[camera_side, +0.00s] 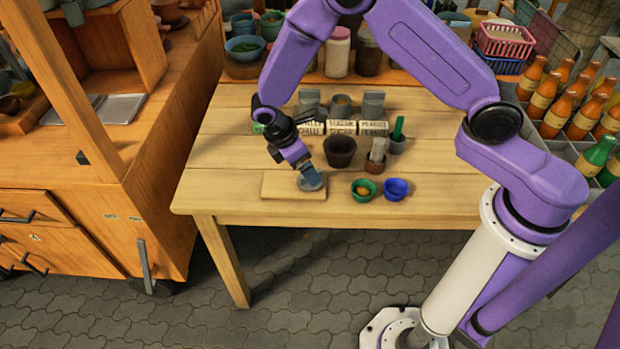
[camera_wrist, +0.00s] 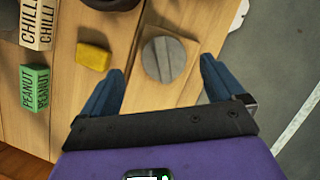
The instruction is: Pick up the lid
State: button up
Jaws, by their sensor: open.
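The lid (camera_side: 311,183) is a grey round disc near the right end of a thin wooden board (camera_side: 280,188) at the table's front. In the wrist view the lid (camera_wrist: 165,60) shows a raised bar across its top. My gripper (camera_side: 304,173) points down just over the lid. In the wrist view its two blue fingers (camera_wrist: 162,55) stand apart, one on each side of the lid, with visible gaps. Nothing is held. Whether the fingertips are down at the lid's height is hard to tell.
A dark mortar (camera_side: 340,150) stands behind the lid. A green bowl (camera_side: 363,190) and a blue bowl (camera_side: 395,188) sit to its right. Labelled boxes (camera_side: 343,127) stand farther back. A yellow block (camera_wrist: 93,56) lies left of the lid in the wrist view.

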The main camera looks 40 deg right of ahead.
jog(key=x, duration=0.5)
jog(key=shift+s+a, duration=0.1)
jog(key=shift+s, duration=0.1)
jog(key=shift+r, duration=0.1)
jog(key=c, duration=1)
jog(key=shift+c, duration=0.2)
